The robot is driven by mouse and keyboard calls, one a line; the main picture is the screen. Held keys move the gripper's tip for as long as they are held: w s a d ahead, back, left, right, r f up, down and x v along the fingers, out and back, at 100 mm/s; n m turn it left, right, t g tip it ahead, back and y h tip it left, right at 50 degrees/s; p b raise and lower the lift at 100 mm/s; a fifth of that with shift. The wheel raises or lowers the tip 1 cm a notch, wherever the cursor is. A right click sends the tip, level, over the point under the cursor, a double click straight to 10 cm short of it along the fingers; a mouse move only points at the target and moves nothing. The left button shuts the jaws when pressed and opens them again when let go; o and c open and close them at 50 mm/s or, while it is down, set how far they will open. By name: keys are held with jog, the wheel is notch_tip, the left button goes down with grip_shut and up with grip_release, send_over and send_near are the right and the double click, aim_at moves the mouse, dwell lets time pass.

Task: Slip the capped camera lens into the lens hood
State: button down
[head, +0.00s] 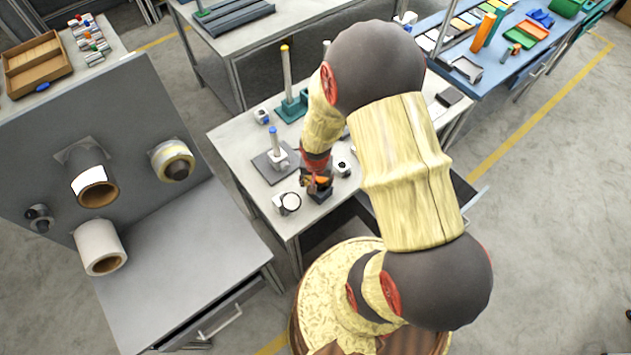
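My gripper (318,181) is low over the near part of the light grey table (242,137), its fingers pointing down. It is small in this view, and I cannot tell whether the fingers are open or shut. A dark block-like thing (320,195) is directly below or between the fingers; I cannot tell whether it is held. A white round piece with a dark rim and pale top (289,202) is left of the gripper near the table edge. A white cylinder with a dark centre (343,166) is right of it. I cannot tell which is the capped lens or the hood.
A blue-topped post on a dark plate (275,152) stands behind and left of my gripper. A green base with a tall post (288,85) is farther back. A small white-and-blue piece (262,116) lies at the left.

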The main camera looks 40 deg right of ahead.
jog(key=shift+s+f, duration=0.45)
jog(key=shift+s, duration=0.4)
jog(key=shift+f+b, duration=0.7)
jog(key=shift+r, duration=0.15)
jog(key=shift+w+d+r+p, duration=0.1)
jog(key=shift+w+r+p, duration=0.1)
jog(key=shift+r+p, duration=0.45)
jog(key=shift+w+r, duration=0.15)
jog(key=shift+r, duration=0.1)
jog(key=shift+w, duration=0.1)
jog(key=shift+s+d+r, duration=0.1)
jog(key=shift+s+d, duration=0.15)
jog(key=shift+s, duration=0.35)
dwell(0.4)
jog(key=shift+f+b, duration=0.5)
jog(key=shift+b, duration=0.05)
